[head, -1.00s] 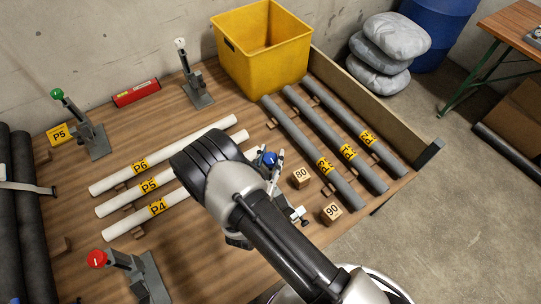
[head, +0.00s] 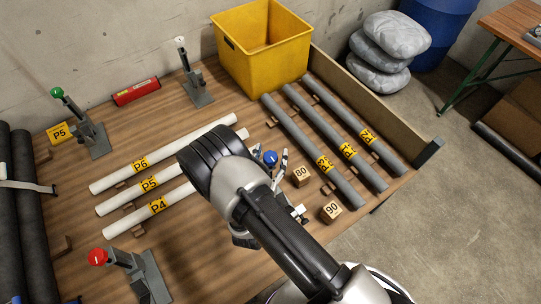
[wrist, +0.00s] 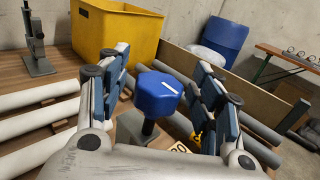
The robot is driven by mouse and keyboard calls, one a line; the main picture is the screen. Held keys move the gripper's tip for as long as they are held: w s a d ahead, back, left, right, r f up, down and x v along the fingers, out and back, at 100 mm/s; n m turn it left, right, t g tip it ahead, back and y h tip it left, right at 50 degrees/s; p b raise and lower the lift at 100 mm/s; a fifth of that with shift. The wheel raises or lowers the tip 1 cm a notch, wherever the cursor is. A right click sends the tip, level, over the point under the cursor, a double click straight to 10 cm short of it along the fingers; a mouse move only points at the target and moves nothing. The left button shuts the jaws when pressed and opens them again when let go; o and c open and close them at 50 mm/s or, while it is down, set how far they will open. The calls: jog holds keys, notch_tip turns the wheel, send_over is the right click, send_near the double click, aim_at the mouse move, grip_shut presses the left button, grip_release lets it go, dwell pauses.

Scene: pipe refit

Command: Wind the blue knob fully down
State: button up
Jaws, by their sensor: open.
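The blue knob (wrist: 158,93) stands upright on a dark stem above a grey base (wrist: 137,130), with a white mark on its top. In the wrist view it sits between the two open fingers of my gripper (wrist: 160,90), with a gap visible on each side. In the head view the blue knob (head: 270,157) shows just past my arm, beside my gripper (head: 275,165). My arm hides most of the knob's stand there.
Similar stands have a red knob (head: 97,257), a green knob (head: 57,93) and a white knob (head: 180,41). White pipes (head: 165,155) lie left and grey pipes (head: 313,150) right. Blocks marked 80 (head: 301,177) and 90 (head: 330,212) sit near my gripper. A yellow bin (head: 262,60) stands behind.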

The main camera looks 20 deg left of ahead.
jog(key=s, duration=1.2)
jog(key=shift+d, duration=0.25)
jog(key=shift+r, duration=0.1)
